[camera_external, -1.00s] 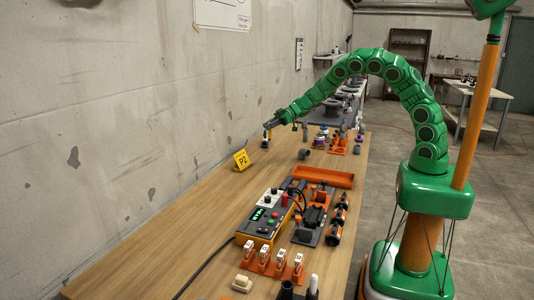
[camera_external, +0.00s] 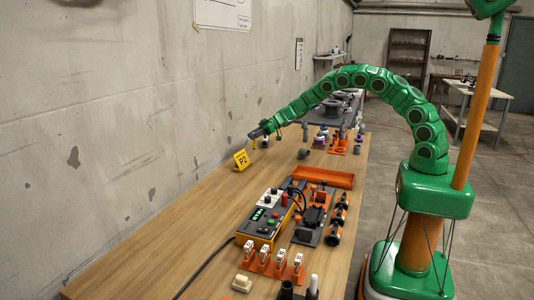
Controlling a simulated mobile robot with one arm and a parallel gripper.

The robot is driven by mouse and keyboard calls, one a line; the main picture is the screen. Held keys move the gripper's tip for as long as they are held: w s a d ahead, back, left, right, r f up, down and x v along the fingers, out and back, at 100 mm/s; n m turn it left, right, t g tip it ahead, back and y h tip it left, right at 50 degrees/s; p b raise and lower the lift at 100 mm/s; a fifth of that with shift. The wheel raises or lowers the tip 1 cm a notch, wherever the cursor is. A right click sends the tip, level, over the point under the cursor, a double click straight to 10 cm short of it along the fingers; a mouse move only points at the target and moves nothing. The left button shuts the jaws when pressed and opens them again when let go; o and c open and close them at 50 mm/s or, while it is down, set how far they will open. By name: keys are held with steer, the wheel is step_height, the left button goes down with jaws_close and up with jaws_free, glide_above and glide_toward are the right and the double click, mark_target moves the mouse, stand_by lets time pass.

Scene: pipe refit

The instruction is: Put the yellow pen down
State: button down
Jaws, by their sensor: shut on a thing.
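My gripper (camera_external: 257,134) is over the back left part of the wooden bench, close to the wall. It is shut on the yellow pen (camera_external: 253,145), a small yellow piece showing just below the jaws. The pen is just behind and to the right of the yellow P2 sign (camera_external: 241,160). The pen is too small in this view to tell its tilt, or whether its lower end touches the bench.
The wooden bench (camera_external: 170,235) is clear at the left front. An orange tray (camera_external: 325,177), a control box with buttons (camera_external: 266,216) and a row of orange holders (camera_external: 276,265) stand along the right side. Several small parts stand farther back. The concrete wall (camera_external: 110,120) bounds the left.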

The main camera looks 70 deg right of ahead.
steer(key=shift+w+f, duration=0.3)
steer(key=shift+f, duration=0.55)
steer(key=shift+w+f, duration=0.3)
steer(key=shift+f, duration=0.6)
steer(key=shift+w+f, duration=0.3)
steer(key=shift+f, duration=0.55)
steer(key=c, duration=1)
jaws_free()
steer(key=shift+f, duration=0.1)
steer(key=v, duration=1.2)
